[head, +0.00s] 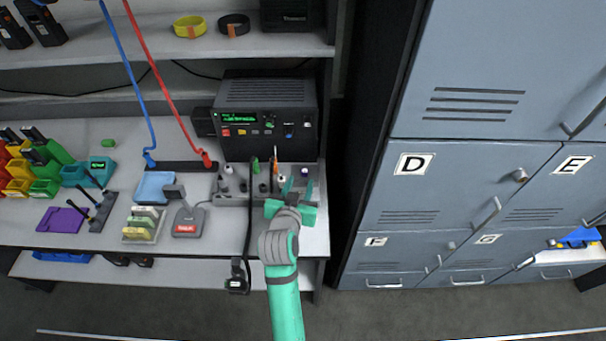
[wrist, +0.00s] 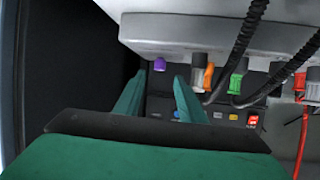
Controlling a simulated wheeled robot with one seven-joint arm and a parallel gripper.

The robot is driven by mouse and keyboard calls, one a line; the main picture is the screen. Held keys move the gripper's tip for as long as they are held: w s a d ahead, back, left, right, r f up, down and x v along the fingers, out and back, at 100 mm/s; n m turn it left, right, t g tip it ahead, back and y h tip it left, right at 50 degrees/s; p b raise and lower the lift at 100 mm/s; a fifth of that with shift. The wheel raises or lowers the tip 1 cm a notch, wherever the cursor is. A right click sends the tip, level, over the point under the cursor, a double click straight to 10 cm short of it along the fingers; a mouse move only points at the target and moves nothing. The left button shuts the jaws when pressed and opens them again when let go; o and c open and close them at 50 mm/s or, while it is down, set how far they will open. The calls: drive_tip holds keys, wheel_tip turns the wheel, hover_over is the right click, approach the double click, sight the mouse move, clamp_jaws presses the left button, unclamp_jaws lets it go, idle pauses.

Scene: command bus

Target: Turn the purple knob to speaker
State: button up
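The purple knob (head: 304,171) is at the right end of a grey control strip (head: 233,200) on the shelf. It also shows in the wrist view (wrist: 159,64), just beyond and between my fingertips. My teal gripper (head: 298,184) is open in front of the strip's right end. In the wrist view my gripper (wrist: 160,77) has a clear gap between its two fingers, with nothing held. The knob appears beyond the fingertips; contact is not visible. I cannot read a speaker label or the knob's setting.
A black radio (head: 268,120) stands behind the strip. Orange (wrist: 208,76) and green (wrist: 235,84) connectors and black cables (wrist: 250,45) sit beside the knob. A dark cabinet side and lockers (head: 455,185) are close on the right.

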sight(304, 173)
drive_tip(key=x, duration=0.6)
drive_tip(key=shift+w+f, duration=0.2)
drive_tip(key=shift+w, duration=0.1)
drive_tip(key=shift+c, duration=0.6)
clamp_jaws()
